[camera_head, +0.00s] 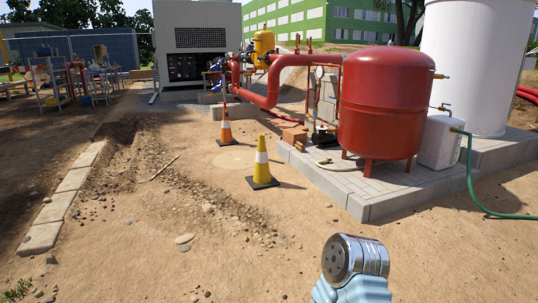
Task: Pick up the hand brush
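I cannot make out a hand brush anywhere in this view. Small objects on the distant shelves and tables at the far left are too small to tell apart. A silver cylinder with light blue parts at the bottom edge, right of centre, looks like a link of my own arm. No gripper fingers show, left or right.
An orange cone (225,128) and a yellow cone (262,166) stand on the dirt ahead. A red tank (385,105) stands on a paved slab (376,202) at right. A metal rack (50,84) stands far left. Stone kerbs (55,207) line the left. The foreground dirt is mostly clear.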

